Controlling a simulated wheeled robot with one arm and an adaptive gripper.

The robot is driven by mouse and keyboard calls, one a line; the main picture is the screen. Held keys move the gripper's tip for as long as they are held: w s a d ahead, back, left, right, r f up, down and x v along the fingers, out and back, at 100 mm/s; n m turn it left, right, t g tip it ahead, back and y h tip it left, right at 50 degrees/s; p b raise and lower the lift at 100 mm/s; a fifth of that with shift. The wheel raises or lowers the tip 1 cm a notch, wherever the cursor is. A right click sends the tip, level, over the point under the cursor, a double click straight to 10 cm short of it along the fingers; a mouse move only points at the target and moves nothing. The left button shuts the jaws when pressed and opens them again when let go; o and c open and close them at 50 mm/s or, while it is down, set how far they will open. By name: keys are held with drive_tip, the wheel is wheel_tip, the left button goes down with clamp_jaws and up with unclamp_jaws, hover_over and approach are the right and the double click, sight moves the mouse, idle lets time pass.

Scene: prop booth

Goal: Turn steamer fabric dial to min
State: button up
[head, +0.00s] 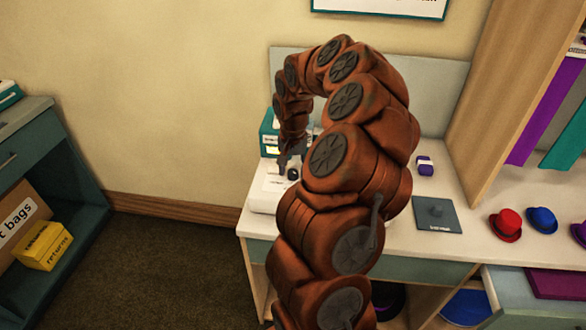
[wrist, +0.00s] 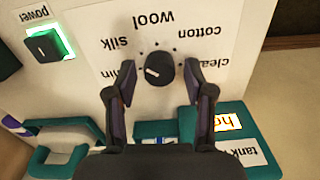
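The steamer (head: 264,197) is a white box on the counter, partly behind my arm in the head view. Its white panel (wrist: 215,65) fills much of the wrist view. The black fabric dial (wrist: 158,66) has a white mark on its left side, facing the "silk" and partly hidden "min" labels; the exact setting is unclear. Upside-down labels around it read "silk", "wool", "cotton" and a partly covered "clean". My gripper (wrist: 160,88) is open, with one finger on each side of the dial and a gap to each. It also shows in the head view (head: 287,163).
A green-lit power switch (wrist: 46,45) is at upper left in the wrist view. A lit orange sign (wrist: 227,122) and a tank label (wrist: 248,151) sit at lower right. Small hats (head: 505,224) and a grey plate (head: 437,214) lie right on the counter.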

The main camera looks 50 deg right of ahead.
clamp_jaws()
drive_tip(key=shift+f+n+b, duration=0.1)
drive_tip(key=shift+n+b, duration=0.2)
drive_tip(key=shift+b, duration=0.15)
drive_tip(key=shift+f+n+b, duration=0.1)
drive_tip(key=shift+n+b, duration=0.5)
drive_tip(key=n+b, duration=0.2)
drive_tip(key=shift+n, duration=0.3)
drive_tip(key=n+b, duration=0.1)
drive_tip(key=n, duration=0.4)
drive_tip(key=shift+b, duration=0.4)
drive_tip(key=shift+r+n, duration=0.2)
drive_tip(key=shift+n, duration=0.2)
drive_tip(key=shift+o, duration=1)
unclamp_jaws()
